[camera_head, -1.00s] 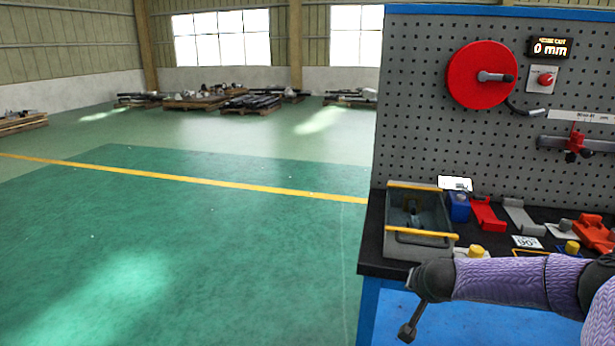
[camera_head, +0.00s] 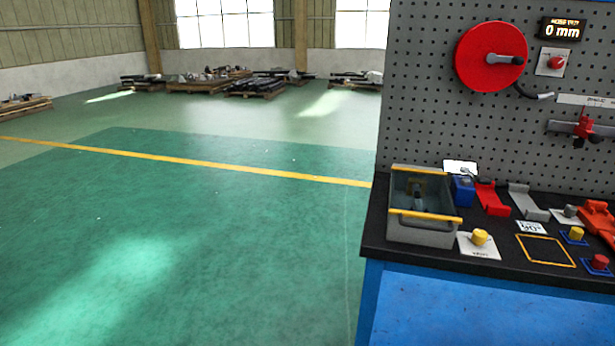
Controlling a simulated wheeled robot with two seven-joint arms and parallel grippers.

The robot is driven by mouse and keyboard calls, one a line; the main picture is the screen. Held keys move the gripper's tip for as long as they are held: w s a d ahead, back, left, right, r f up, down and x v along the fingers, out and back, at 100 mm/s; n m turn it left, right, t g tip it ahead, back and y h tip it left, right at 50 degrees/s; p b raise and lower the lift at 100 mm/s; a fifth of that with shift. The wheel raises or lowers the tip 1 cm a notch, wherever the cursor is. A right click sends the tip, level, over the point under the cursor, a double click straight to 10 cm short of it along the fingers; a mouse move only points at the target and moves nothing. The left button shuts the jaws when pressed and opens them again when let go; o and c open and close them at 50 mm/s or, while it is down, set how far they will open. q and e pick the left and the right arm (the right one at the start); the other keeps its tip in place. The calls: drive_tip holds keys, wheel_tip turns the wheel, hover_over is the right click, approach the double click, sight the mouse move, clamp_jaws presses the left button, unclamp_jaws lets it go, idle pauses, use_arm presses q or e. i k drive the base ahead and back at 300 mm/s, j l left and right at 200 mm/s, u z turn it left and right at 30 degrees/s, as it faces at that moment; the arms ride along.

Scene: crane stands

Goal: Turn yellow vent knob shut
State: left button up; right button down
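A yellow knob (camera_head: 480,237) stands on a white plate (camera_head: 478,247) with small dark lettering that is too small to read for certain. It sits near the front edge of the black bench top, just right of the grey bin. A second yellow knob (camera_head: 575,234) stands on a blue-edged base further right. A red knob (camera_head: 600,262) on a similar base is near the right edge. Neither of my grippers shows in the head view now.
A grey bin (camera_head: 420,234) with yellow handles stands at the bench's left end. Red and grey brackets (camera_head: 491,199) line the back. A yellow outlined square (camera_head: 546,251) is empty. The pegboard (camera_head: 427,90) holds a red reel (camera_head: 490,56). Open green floor (camera_head: 180,240) lies left.

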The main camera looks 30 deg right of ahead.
sight(479, 236)
drive_tip(key=l+z, duration=0.15)
drive_tip(key=z, duration=2)
